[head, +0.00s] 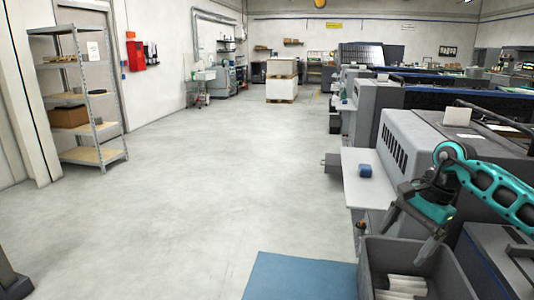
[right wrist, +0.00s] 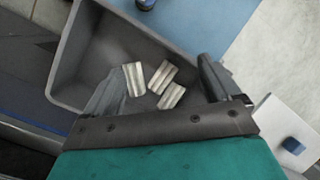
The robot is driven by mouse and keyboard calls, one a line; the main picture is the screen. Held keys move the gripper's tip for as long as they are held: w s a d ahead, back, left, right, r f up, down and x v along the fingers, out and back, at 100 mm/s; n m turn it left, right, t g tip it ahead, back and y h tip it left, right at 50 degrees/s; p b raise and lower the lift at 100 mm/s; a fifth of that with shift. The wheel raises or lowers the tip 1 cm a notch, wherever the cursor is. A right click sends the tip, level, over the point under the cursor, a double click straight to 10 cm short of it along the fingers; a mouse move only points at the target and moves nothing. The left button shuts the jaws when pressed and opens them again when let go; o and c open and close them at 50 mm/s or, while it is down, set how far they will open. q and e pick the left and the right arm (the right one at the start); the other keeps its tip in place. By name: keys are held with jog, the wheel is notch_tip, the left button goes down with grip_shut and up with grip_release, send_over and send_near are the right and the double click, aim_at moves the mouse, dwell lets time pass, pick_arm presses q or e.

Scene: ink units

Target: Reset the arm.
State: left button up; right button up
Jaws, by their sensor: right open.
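My right arm, teal and dark grey, comes in at the right of the head view. Its right gripper (head: 408,240) is open and empty above a grey bin. In the right wrist view the right gripper (right wrist: 158,85) shows its two dark fingers spread apart. The grey bin (head: 364,262) also shows in the right wrist view (right wrist: 67,62). My left gripper is not in view.
A blue roll (head: 365,170) sits on a white shelf (head: 356,193) of the grey machine (head: 408,140). A blue mat (head: 300,278) lies on the floor left of the bin. A shelf rack (head: 95,155) stands at the left wall. The middle floor is clear.

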jog(key=s+a+m+t+y+p, duration=0.1)
jog(key=s+a+m+t+y, duration=0.2)
jog(key=a+m, duration=0.5)
jog(key=s+a+m+t+y+p, duration=0.1)
jog(key=a+m+t+y, duration=0.2)
jog(key=a+m+y, duration=0.5)
jog(key=s+a+m+t+y+p, duration=0.15)
jog(key=a+m+t, duration=0.25)
jog(key=a+m, duration=0.4)
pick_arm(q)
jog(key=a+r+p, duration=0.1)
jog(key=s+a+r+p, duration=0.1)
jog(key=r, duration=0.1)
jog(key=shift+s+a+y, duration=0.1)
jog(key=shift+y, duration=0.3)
pick_arm(e)
jog(key=s+d+f+m+h, duration=0.4)
jog(key=s+f+m+h, duration=0.3)
jog(key=m, duration=0.9)
jog(key=s+d+f+m+h, duration=0.4)
jog(key=s+f+m+h, duration=0.3)
jog(key=f+m, duration=0.4)
jog(key=s+m, duration=0.1)
jog(key=m, duration=0.4)
jog(key=shift+s+d+f+m, duration=0.3)
jog(key=shift+s+f, duration=0.05)
pick_arm(q)
jog(key=shift+p, duration=0.3)
pick_arm(e)
jog(key=shift+c, duration=0.4)
